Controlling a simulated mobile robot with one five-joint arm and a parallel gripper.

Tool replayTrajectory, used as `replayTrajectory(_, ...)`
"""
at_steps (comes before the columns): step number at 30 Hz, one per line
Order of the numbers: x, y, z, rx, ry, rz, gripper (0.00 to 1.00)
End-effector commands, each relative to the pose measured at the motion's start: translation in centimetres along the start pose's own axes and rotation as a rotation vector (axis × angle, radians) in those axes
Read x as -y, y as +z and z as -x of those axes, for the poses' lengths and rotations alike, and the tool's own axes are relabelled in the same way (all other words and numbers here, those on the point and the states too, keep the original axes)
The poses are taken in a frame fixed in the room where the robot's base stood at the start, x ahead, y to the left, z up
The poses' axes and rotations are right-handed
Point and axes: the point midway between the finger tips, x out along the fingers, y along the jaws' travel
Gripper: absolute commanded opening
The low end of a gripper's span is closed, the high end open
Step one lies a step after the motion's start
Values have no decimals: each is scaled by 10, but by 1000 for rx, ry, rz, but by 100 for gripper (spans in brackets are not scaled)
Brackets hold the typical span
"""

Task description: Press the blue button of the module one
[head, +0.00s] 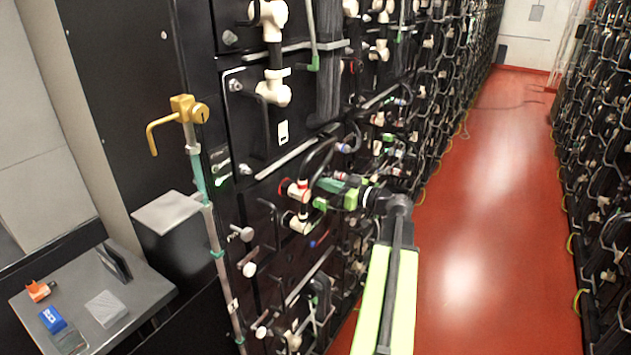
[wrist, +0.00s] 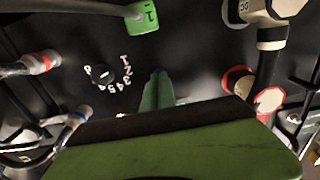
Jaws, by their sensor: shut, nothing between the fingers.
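My gripper (head: 322,186) is at the front of the black battery rack in the head view, reaching in from the right. In the wrist view its thin green fingers (wrist: 155,90) are together and point at a dark panel. A bluish tint shows at the fingertips; I cannot tell whether it is the blue button or the tips themselves. A green tag marked 1 (wrist: 145,17) hangs above on the panel. A black dial (wrist: 103,75) with printed numbers is left of the fingers. No blue button shows clearly, and contact with the panel cannot be judged.
White-red pipe fittings (wrist: 268,98) stand right of the fingers, and a red-ringed cable connector (wrist: 40,62) is at left. A yellow-handled pole (head: 190,108) runs along the rack. A grey table (head: 140,285) holds small items. The red aisle floor (head: 480,200) is clear.

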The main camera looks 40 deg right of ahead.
Motion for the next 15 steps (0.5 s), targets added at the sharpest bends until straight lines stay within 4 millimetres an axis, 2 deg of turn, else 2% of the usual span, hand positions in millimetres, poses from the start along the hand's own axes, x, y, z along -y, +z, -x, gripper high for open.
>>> replayTrajectory(11, 0, 0, -7, 0, 0, 0, 0)
replayTrajectory(15, 0, 0, -1, 0, 2, 0, 0)
